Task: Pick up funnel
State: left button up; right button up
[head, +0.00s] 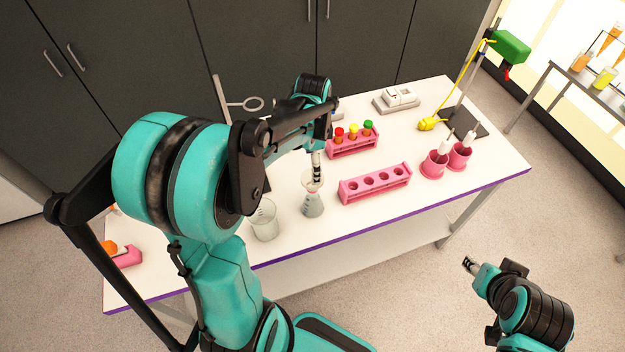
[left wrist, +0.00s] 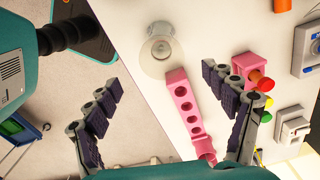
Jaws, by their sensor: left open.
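A clear funnel (head: 312,179) appears seated in the mouth of a clear flask (head: 313,204) near the table's front edge. In the left wrist view the funnel (left wrist: 160,56) is a pale see-through round shape at top centre, and its outline blends with the flask below. My left gripper (head: 317,166) points down just above the funnel and partly covers it. In the left wrist view my left gripper (left wrist: 160,78) is open and empty, its fingers wide apart with the funnel beyond their tips. My right gripper (head: 470,265) hangs off the table at lower right; its finger gap is unclear.
A clear beaker (head: 264,221) stands left of the flask. An empty pink rack (head: 376,186) is close on its right; another pink rack (head: 353,149) holds capped tubes. Pink cups (head: 434,166) stand further right. A ring stand (head: 247,104) rises behind.

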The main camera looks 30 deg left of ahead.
pick_arm(q)
jog(key=f, duration=0.4)
jog(key=f+b, duration=0.1)
jog(key=f, duration=0.2)
jog(key=shift+w+a+f, duration=0.1)
jog(key=shift+a+f, duration=0.1)
jog(key=shift+f, duration=0.2)
jog(key=c, duration=1.1)
